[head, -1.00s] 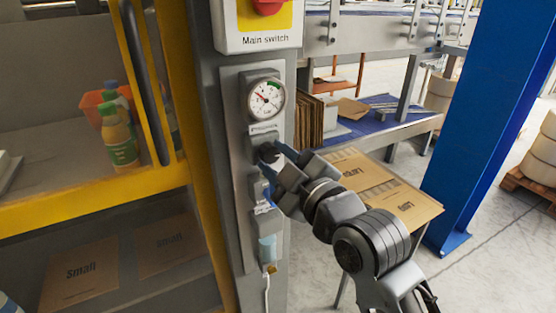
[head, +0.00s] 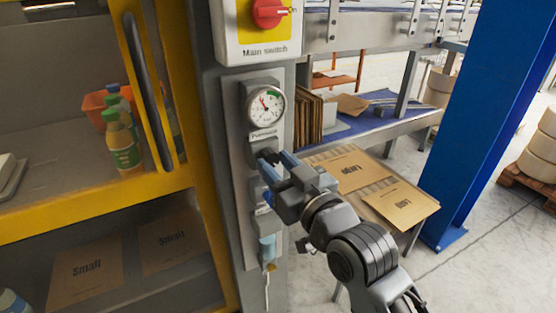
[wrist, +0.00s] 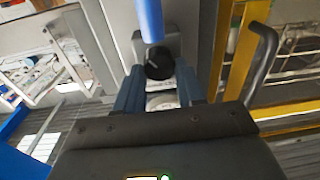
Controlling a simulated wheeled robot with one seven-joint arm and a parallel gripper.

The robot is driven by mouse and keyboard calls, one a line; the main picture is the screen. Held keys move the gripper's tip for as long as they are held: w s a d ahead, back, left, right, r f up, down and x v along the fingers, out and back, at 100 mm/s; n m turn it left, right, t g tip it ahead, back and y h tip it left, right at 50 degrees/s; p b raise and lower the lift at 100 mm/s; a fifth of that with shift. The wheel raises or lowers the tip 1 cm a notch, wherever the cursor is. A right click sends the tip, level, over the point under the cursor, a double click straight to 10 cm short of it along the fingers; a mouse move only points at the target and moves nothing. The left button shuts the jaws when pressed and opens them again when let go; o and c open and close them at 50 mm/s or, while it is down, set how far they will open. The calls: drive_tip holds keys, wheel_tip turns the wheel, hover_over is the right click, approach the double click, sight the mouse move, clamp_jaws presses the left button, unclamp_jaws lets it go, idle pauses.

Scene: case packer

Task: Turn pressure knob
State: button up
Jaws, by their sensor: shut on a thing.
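The pressure knob (wrist: 160,62) is a black round knob with a pale line, below the pressure gauge on a grey panel. My gripper (head: 269,160) is at the knob and shut on it, coming from the lower right. In the head view the fingers hide most of the knob. In the wrist view the blue-grey fingers of my gripper (wrist: 160,85) stand on both sides of it. The pressure gauge (head: 265,106) has a white dial with a green zone, and its red needle points to the upper left.
The main switch (head: 268,12), red on yellow, is above the gauge. A yellow-framed cabinet (head: 180,190) with a dark handle stands left, with bottles (head: 122,145) inside. A table of flat cartons (head: 395,205) and a blue column (head: 490,110) stand right.

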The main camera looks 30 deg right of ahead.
drive_tip(key=shift+m+p, duration=0.9)
drive_tip(key=shift+m, duration=1.2)
drive_tip(key=shift+f, duration=0.1)
drive_tip(key=o, duration=1)
drive_tip(key=shift+o, duration=0.2)
drive_tip(key=s+b, duration=0.1)
drive_tip(key=s, duration=0.6)
drive_tip(key=shift+s+d+f, duration=0.15)
drive_tip(key=shift+s+f, duration=0.05)
drive_tip(key=shift+s, duration=0.2)
